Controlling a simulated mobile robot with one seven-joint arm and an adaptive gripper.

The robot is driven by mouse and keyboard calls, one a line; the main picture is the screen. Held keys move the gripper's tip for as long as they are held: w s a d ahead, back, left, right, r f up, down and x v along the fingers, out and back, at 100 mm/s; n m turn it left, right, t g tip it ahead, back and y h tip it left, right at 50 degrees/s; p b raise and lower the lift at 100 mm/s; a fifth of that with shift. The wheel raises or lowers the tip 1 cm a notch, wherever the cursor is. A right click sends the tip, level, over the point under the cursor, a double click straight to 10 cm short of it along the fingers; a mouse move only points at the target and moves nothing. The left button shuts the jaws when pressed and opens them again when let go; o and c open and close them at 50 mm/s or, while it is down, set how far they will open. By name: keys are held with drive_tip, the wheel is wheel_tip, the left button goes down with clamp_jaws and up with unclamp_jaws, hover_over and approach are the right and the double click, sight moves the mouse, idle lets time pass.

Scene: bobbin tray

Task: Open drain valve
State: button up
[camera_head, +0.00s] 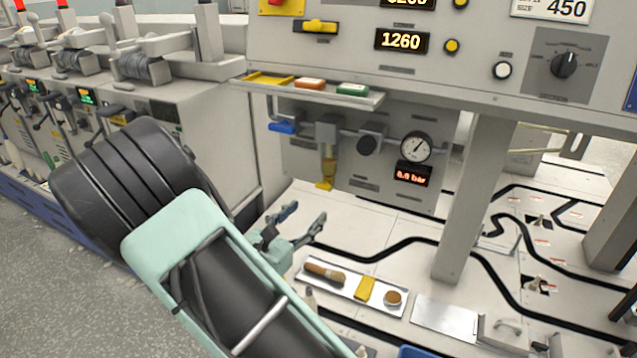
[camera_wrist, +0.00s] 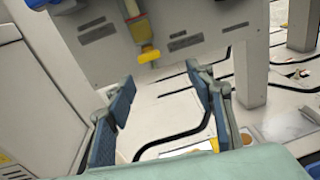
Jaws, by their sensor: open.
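The yellow drain valve (camera_head: 325,184) sits at the bottom of an amber filter bowl (camera_head: 328,165) under the grey regulator panel. In the wrist view the yellow valve (camera_wrist: 149,54) is above and between my fingers, beyond their tips. My gripper (camera_head: 303,218) is open and empty, with dark blue-grey fingers. In the head view it is below and left of the drain valve, clear of it. The wrist view shows both fingers spread (camera_wrist: 165,85) with nothing between them. A blue valve handle (camera_head: 284,127) is on the pipe at the upper left of the panel.
A round pressure gauge (camera_head: 416,147) is above a red display (camera_head: 413,175) reading 0.0 bar. A shelf (camera_head: 370,99) with coloured blocks juts out above the filter. A tray (camera_head: 313,284) with a brush lies on the white deck below. A grey post (camera_head: 475,195) stands right.

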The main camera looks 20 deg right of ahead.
sight(322, 187)
drive_tip(key=shift+n+t, duration=0.7)
drive_tip(key=x, duration=0.3)
drive_tip(key=b+x, duration=0.1)
drive_tip(key=x, duration=0.3)
drive_tip(key=w+a+b+x, duration=0.1)
drive_tip(key=x, duration=0.2)
drive_tip(key=shift+w+d+f, duration=0.2)
drive_tip(key=shift+d, duration=0.1)
drive_tip(key=shift+c, duration=0.5)
drive_tip(key=c, duration=1.1)
drive_tip(key=shift+o, duration=0.2)
